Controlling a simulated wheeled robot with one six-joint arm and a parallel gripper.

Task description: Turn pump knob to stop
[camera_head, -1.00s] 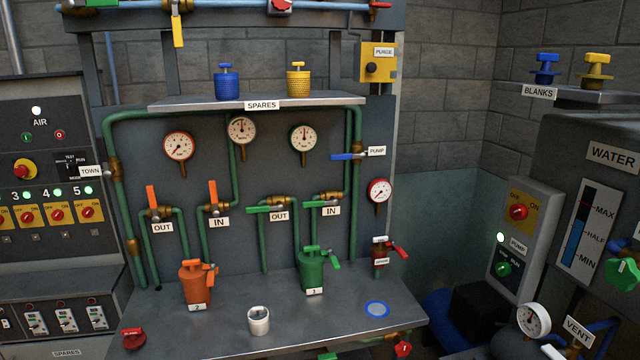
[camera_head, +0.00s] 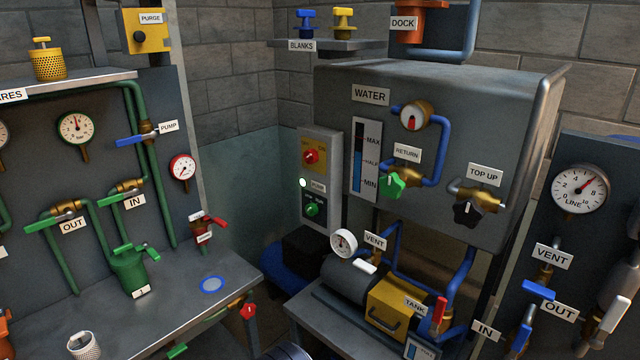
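The pump panel is a grey control box (camera_head: 335,165) in the centre, fixed left of the water tank. Above is a red knob (camera_head: 311,157) on a yellow OFF/ON plate. My gripper is not in view, so I cannot see whether it is open or shut.
The water tank (camera_head: 440,100) stands right of the box, with valves and pipes. A motor with a yellow case (camera_head: 397,308) sits on a low stand below. A grey workbench (camera_head: 190,290) with green pipework is at left. The wall left of the box is bare.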

